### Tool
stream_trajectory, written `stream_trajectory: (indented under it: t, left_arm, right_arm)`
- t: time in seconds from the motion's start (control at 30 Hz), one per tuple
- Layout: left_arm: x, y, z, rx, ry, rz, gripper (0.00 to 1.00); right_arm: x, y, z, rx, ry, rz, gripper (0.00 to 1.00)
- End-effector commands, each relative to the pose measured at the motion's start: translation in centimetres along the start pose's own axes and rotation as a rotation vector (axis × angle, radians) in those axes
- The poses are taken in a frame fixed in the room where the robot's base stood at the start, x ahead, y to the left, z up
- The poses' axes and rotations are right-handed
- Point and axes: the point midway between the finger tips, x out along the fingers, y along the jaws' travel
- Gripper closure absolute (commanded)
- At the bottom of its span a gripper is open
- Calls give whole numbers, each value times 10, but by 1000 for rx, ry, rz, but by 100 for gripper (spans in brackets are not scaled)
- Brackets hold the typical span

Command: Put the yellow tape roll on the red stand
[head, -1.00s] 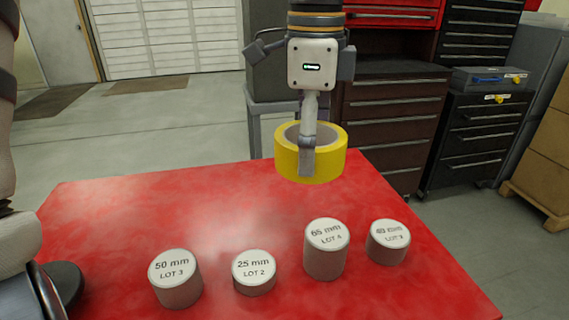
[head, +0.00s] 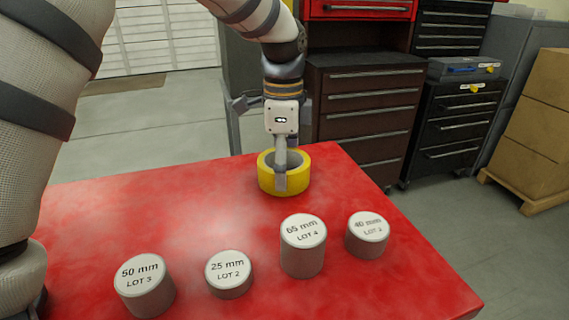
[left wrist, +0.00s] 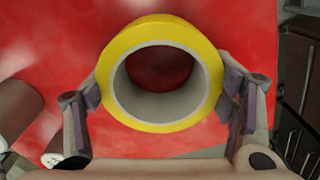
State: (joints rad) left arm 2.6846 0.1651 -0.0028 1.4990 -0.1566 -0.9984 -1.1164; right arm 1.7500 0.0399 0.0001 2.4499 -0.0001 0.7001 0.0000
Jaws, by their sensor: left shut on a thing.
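The yellow tape roll (head: 267,183) is a short ring, bright yellow outside and grey inside, with its hole facing up. It is at the far part of the red stand (head: 200,208), a wide red surface. In the head view its lower edge is against red; I cannot tell whether it touches or is just above. My left gripper (head: 284,178) points down over it, shut on its outer wall. In the left wrist view, the fingers press the roll (left wrist: 165,23) from opposite sides, with red beneath. My right gripper is not seen.
Several grey cylinders with white labelled tops stand in front of the roll: 50 mm (head: 146,297), 25 mm (head: 229,283), 65 mm (head: 302,260) and 40 mm (head: 367,244). Drawer cabinets (head: 368,110) stand behind the stand. Red surface left of the roll is clear.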

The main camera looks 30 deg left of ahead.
Motion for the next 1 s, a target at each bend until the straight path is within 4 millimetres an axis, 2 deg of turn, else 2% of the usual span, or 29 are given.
stream_trajectory:
  t: [0.23, 0.27, 0.33, 0.73, 0.87, 1.0]
  left_arm:
    - [1, 0, 0, 0, 1, -1, 56]
    - [2, 0, 0, 0, 1, -1, 19]
    - [2, 0, 0, 0, 1, -1, 3]
    - [-3, 0, 0, 0, 0, -1, 3]
    - [-33, -1, 0, 0, 3, -6, 3]
    - [-72, -1, -1, -1, 2, -5, 3]
  right_arm:
    - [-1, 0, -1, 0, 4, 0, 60]
    - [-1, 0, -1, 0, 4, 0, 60]
    - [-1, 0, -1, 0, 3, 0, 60]
    - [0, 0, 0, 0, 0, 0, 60]
    - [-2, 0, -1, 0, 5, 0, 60]
    - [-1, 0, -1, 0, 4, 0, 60]
